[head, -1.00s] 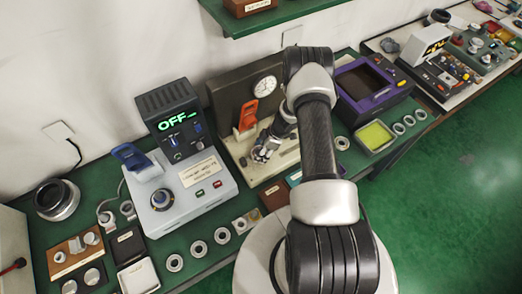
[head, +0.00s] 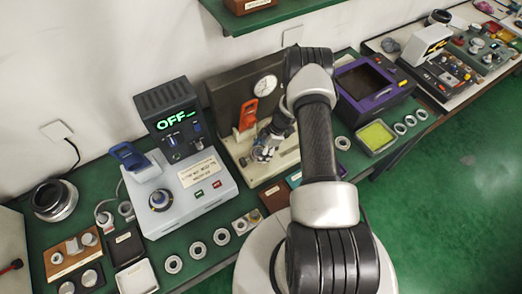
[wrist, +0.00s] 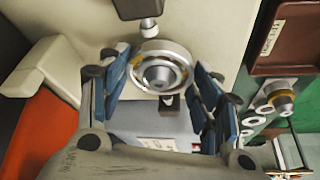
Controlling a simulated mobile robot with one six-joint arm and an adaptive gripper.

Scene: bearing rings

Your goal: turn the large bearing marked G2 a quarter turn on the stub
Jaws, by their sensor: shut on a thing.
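A large steel bearing (wrist: 143,52) with a brass-coloured inner band shows in the wrist view. A grey rounded piece (wrist: 158,74), seemingly the stub, fills its middle. My gripper (wrist: 163,70) is shut on the bearing, with blue-padded fingers on its left and right sides. No G2 mark is readable. In the head view my gripper (head: 266,148) is at the bench press with the round dial; the bearing is too small and covered to make out there.
A dark post with a grey tip (wrist: 149,26) is close beyond the bearing. An orange lever (head: 249,114) stands left of my gripper. A grey heater unit reading OFF (head: 172,122) is farther left, a purple-edged box (head: 372,104) to the right. Loose rings lie along the bench front.

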